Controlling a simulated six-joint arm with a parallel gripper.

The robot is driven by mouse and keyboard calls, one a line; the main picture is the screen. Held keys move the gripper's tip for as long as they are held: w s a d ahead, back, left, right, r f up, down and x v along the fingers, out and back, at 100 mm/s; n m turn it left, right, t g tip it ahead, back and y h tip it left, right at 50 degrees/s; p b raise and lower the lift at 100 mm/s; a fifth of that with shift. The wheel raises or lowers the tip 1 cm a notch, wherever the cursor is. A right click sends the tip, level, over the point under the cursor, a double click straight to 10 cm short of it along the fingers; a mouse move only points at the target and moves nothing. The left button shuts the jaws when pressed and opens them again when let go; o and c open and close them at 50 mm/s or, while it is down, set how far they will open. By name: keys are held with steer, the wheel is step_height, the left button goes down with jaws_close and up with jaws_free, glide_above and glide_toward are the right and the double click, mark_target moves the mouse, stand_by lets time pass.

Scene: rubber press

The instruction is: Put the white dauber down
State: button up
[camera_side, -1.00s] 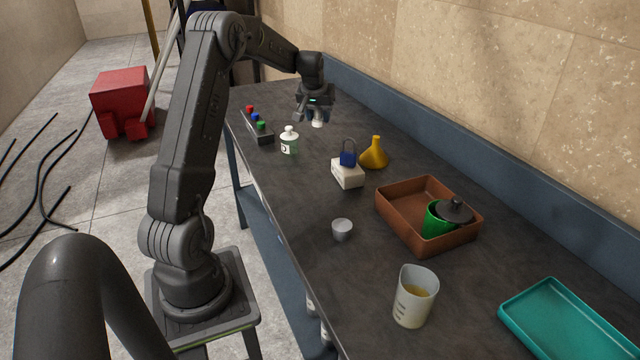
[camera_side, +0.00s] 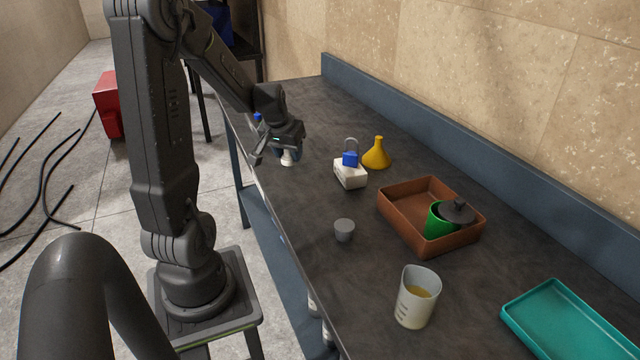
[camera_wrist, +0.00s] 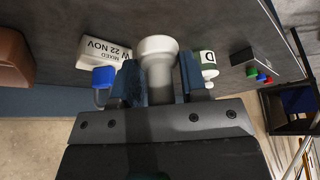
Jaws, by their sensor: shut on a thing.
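My gripper (camera_side: 276,152) hangs over the far left part of the bench, shut on the white dauber (camera_side: 288,160). In the wrist view the dauber (camera_wrist: 158,48) sits between the two fingers of my gripper (camera_wrist: 160,76), its wide round end pointing away from me. I cannot tell for sure whether the dauber touches the bench. The dark rack (camera_wrist: 243,56) with red, green and blue tops stands to the right in the wrist view. In the side view my arm hides most of it; one blue top (camera_side: 258,117) shows.
A white labelled block (camera_side: 350,175) with a blue padlock (camera_side: 350,159) and a yellow funnel (camera_side: 377,155) stand to the right. A grey cup (camera_side: 344,230), brown tray (camera_side: 400,212), beaker (camera_side: 415,305) and teal tray (camera_side: 565,330) are nearer.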

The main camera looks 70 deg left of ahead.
glide_above(322, 188)
steer(key=s+d, duration=0.1)
step_height(322, 188, down, 5)
steer(key=shift+d+r, duration=0.1)
steer(key=shift+f, duration=1.95)
steer(key=o, duration=0.9)
steer(key=shift+f, duration=0.1)
